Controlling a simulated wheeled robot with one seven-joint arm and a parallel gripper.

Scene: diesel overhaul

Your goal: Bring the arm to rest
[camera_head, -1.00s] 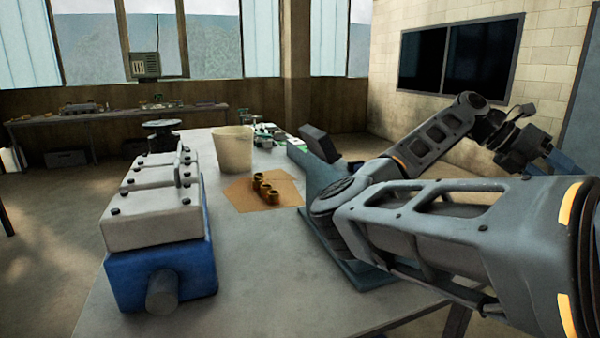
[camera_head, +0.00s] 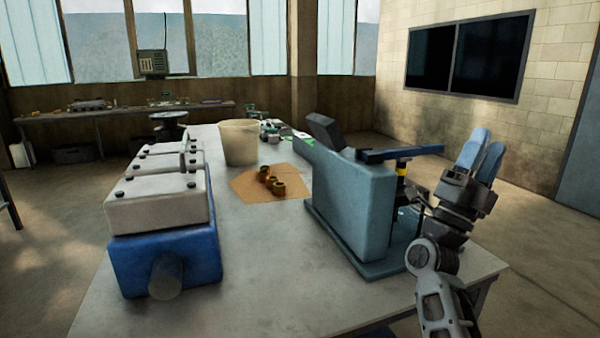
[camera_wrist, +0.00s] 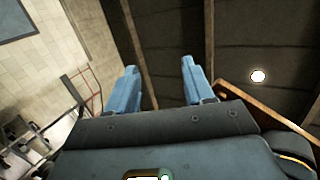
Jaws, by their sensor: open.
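My gripper (camera_head: 480,155) is at the right of the head view, beyond the table's right edge. Its two blue fingers point up, and nothing is between them. In the wrist view the fingers (camera_wrist: 160,92) stand apart with a clear gap, facing the dark ceiling and a round lamp. My forearm rises from the bottom right of the head view, folded close, just right of the blue-grey press-like machine (camera_head: 350,205). The gripper is apart from the machine and its dark blue lever (camera_head: 400,153).
The table (camera_head: 270,290) carries a blue and white engine block (camera_head: 165,250) at left, a cream bucket (camera_head: 238,143), and several brass bushings (camera_head: 277,187) on a brown sheet (camera_head: 240,188). The table's front middle is clear. A bench (camera_head: 120,110) stands behind.

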